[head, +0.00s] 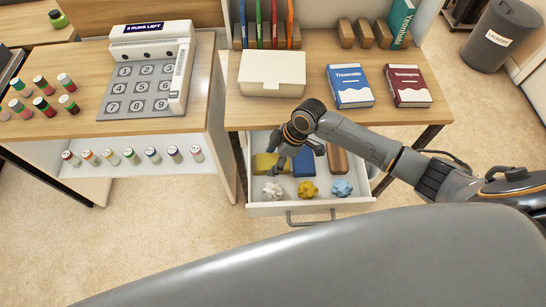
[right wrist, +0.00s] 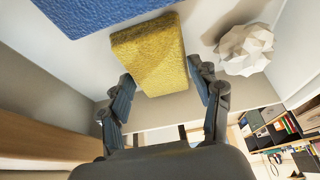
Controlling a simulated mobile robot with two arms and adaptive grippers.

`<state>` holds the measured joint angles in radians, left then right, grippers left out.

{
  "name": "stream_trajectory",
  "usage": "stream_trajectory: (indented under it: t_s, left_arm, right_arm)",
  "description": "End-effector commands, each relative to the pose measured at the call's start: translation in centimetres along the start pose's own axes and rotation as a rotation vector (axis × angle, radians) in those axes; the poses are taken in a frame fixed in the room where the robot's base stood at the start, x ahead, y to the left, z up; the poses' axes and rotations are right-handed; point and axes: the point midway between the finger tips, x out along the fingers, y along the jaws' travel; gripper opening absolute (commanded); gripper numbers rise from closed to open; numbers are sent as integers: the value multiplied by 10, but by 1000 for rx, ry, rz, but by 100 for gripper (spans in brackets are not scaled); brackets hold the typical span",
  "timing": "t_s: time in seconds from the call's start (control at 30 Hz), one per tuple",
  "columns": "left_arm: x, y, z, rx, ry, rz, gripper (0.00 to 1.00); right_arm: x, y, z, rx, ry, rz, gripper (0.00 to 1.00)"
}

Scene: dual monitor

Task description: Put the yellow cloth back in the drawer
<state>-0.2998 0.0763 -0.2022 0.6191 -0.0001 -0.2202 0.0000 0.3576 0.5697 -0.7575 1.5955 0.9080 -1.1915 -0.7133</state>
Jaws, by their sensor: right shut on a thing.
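The yellow cloth (head: 262,164) is a folded block in the open white drawer (head: 330,206), at its left side. My right gripper (head: 280,160) reaches down into the drawer over it. In the right wrist view the cloth (right wrist: 150,55) lies between the two fingers of the right gripper (right wrist: 162,80), which is shut on it. The gripper partly hides the cloth in the head view. My left gripper is not in view.
A blue cloth (head: 304,163) and a brown block (head: 337,160) lie right of the yellow cloth. White (head: 272,192), yellow (head: 308,190) and blue (head: 341,188) spiky pieces line the drawer front. A white box (head: 272,74) and books (head: 350,87) stand on the desk above.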

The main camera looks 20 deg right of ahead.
Motion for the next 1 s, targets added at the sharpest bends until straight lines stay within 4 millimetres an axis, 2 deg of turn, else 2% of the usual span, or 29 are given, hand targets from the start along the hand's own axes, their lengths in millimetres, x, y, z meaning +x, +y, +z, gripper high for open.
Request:
stream_trajectory:
  t_s: [0.27,0.3,0.4,0.77,0.87,1.0]
  left_arm:
    - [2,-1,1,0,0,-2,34]
    - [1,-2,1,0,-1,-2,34]
    - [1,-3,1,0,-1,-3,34]
    - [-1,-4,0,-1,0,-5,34]
    - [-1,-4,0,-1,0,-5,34]
    - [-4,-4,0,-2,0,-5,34]
  right_arm:
    - [3,0,1,0,0,0,38]
    - [2,0,1,0,1,0,69]
    - [2,0,1,0,1,0,86]
    - [-1,0,0,0,1,0,86]
    - [-10,0,0,-1,0,1,86]
    - [-37,1,0,-2,-1,3,86]
